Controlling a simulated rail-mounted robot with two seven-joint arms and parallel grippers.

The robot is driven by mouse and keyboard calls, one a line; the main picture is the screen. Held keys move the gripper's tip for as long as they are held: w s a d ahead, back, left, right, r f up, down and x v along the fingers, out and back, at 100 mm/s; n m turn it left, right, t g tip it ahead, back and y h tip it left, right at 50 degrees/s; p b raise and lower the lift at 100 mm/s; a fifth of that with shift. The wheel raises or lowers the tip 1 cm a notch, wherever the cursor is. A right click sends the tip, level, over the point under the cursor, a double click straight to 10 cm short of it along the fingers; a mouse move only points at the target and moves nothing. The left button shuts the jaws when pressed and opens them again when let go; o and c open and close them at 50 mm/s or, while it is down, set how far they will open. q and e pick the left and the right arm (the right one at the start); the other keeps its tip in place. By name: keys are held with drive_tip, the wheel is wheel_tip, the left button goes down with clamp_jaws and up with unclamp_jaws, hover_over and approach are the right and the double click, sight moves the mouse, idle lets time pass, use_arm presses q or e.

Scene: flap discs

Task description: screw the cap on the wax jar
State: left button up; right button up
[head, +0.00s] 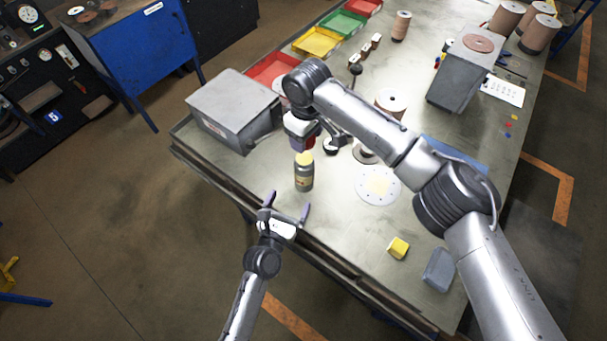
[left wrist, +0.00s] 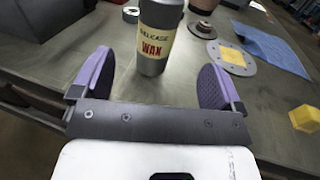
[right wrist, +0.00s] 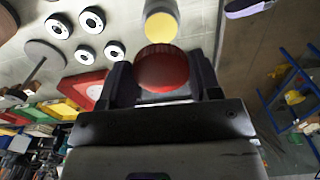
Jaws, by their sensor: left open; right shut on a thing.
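The wax jar (head: 304,178) is a grey jar with a yellow label, standing upright on the table near its front edge. Its "RELEASE WAX" label shows in the left wrist view (left wrist: 152,45). Its open yellow top shows in the right wrist view (right wrist: 160,23). My right gripper (head: 302,136) is shut on the red cap (right wrist: 161,68), held above and apart from the jar. My left gripper (head: 287,206) is open and empty at the table edge. In the left wrist view its purple-padded fingers (left wrist: 156,78) point toward the jar, which stands beyond the fingertips.
A grey bin (head: 235,110) stands left of the jar. A white disc (head: 378,186) lies to its right, with a yellow block (head: 398,248) and a grey box (head: 438,270) nearer the front. Red, yellow (head: 316,42) and green trays line the back. Bare table surrounds the jar.

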sight(304, 168)
use_arm(q)
drive_tip(key=shift+w, duration=0.1)
drive_tip(key=x, duration=1.2)
drive_tip(key=shift+c, duration=0.2)
drive_tip(key=c, duration=1.3)
use_arm(e)
drive_tip(key=shift+f, duration=2.5)
drive_tip(key=shift+f, duration=0.1)
drive_tip(key=shift+f, duration=0.75)
drive_tip(key=shift+f, duration=0.55)
